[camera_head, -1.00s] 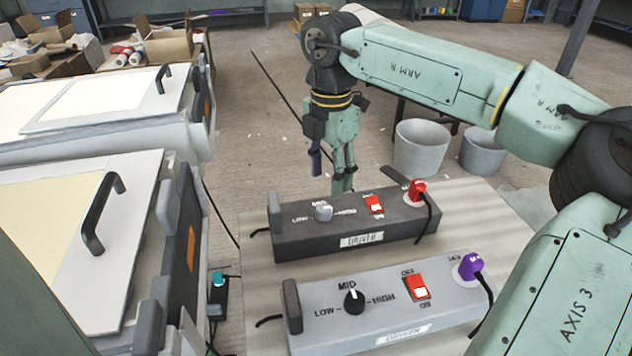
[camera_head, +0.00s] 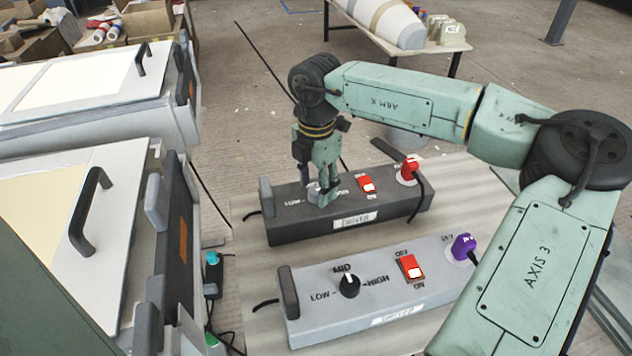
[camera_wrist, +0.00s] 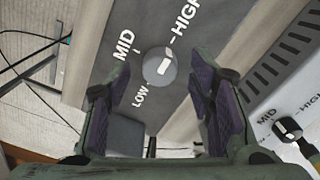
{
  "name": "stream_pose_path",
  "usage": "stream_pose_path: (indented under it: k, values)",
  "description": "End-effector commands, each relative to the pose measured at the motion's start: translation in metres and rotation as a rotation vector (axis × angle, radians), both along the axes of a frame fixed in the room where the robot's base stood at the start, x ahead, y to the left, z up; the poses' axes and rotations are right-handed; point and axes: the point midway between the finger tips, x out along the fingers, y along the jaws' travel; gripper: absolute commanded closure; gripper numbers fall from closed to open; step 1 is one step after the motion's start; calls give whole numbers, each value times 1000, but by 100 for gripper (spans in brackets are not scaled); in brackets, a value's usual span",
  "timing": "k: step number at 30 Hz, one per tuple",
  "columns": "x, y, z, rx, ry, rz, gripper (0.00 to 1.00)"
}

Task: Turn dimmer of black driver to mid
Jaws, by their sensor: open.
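The black driver (camera_head: 397,210) is a dark box on the bench, with a red switch (camera_head: 367,185) and a red plug (camera_head: 409,168). Its dimmer is a round grey knob (camera_wrist: 153,62) with a white mark, between the LOW, MID and HIGH labels. The mark seems to lie roughly along the LOW–HIGH line; its exact setting is unclear. My gripper (camera_head: 323,196) is over the dimmer and hides most of it in the head view. In the wrist view my gripper (camera_wrist: 155,88) is open, its purple-padded fingers apart on both sides of the knob; contact is not visible.
A grey driver (camera_head: 325,317) with a black knob (camera_head: 349,285), a red switch and a purple plug (camera_head: 463,247) sits in front. Upright end pieces rise at both boxes' left ends. Moulds with handles (camera_head: 92,212) stand at left. Cables hang between.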

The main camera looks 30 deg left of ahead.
Motion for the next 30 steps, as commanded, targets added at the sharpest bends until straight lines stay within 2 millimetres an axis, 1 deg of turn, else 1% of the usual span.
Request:
stream_pose_path:
  k: [4, 11, 30]
  values:
    - [0, 0, -6, 0, 0, 0, 51]
    - [0, 0, -6, 0, 0, 0, 52]
    - [0, 0, -6, 0, 0, 0, 95]
